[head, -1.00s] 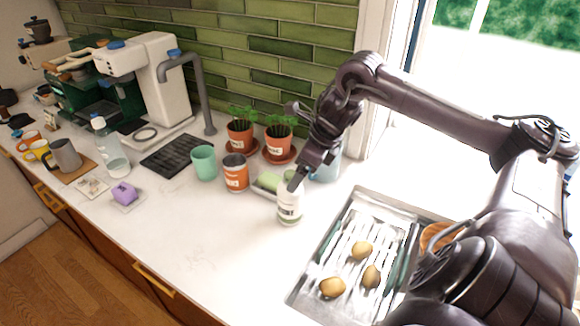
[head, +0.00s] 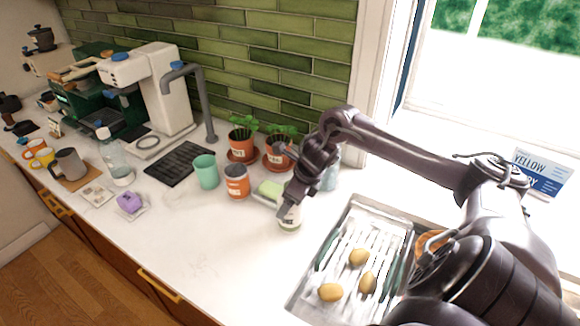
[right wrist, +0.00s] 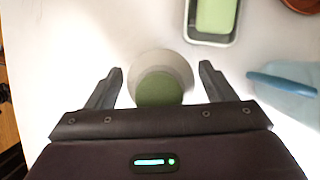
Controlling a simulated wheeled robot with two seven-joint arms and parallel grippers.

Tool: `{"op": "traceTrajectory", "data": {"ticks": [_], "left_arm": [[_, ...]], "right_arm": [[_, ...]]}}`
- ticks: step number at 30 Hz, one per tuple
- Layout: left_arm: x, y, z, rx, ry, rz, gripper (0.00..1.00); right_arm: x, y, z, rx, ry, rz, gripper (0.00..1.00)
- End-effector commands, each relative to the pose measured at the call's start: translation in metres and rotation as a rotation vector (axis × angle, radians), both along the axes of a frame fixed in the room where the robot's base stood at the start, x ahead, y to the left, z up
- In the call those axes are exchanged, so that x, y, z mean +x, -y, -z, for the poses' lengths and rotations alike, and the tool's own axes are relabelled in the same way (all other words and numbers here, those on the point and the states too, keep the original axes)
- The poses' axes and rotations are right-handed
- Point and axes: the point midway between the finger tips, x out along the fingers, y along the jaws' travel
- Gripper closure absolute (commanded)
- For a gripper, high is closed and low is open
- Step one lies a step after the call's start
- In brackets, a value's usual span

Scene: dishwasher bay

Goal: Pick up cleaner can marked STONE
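A white can (head: 290,224) stands upright on the counter, left of the ribbed tray. Its label is mostly hidden by my right gripper, so I cannot read STONE on it. In the right wrist view the can (right wrist: 160,78) shows from above, pale with a green top. My right gripper (right wrist: 161,73) is open, one finger on each side of the can, with gaps visible between fingers and can. In the head view the right gripper (head: 287,203) is right at the can's top. An orange can (head: 237,184) with a white label stands further left, its word unclear. My left gripper is not in view.
A green sponge in a dish (right wrist: 214,18) lies close behind the can. A teal cup (head: 206,172) and potted plants (head: 241,143) stand behind to the left. A ribbed tray (head: 300,300) with potatoes is at right. The front counter is clear.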

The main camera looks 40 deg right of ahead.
Motion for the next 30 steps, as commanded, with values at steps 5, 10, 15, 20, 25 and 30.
{"op": "traceTrajectory", "data": {"ticks": [5,10,15,20,25,30], "left_arm": [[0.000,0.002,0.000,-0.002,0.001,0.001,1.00],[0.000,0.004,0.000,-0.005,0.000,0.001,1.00],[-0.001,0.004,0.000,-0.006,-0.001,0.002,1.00],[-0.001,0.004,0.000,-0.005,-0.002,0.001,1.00],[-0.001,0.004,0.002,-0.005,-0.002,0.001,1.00],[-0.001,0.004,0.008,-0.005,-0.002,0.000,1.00]], "right_arm": [[0.000,0.000,0.000,0.000,0.000,0.000,0.47],[0.000,0.000,0.000,0.000,0.000,0.000,0.69],[0.000,0.000,-0.001,0.000,0.002,0.000,0.89],[0.000,0.000,-0.001,0.000,0.002,0.000,0.89],[0.001,0.000,-0.005,0.000,0.003,-0.001,0.89],[0.002,0.000,-0.023,0.000,0.008,-0.002,0.89]]}}
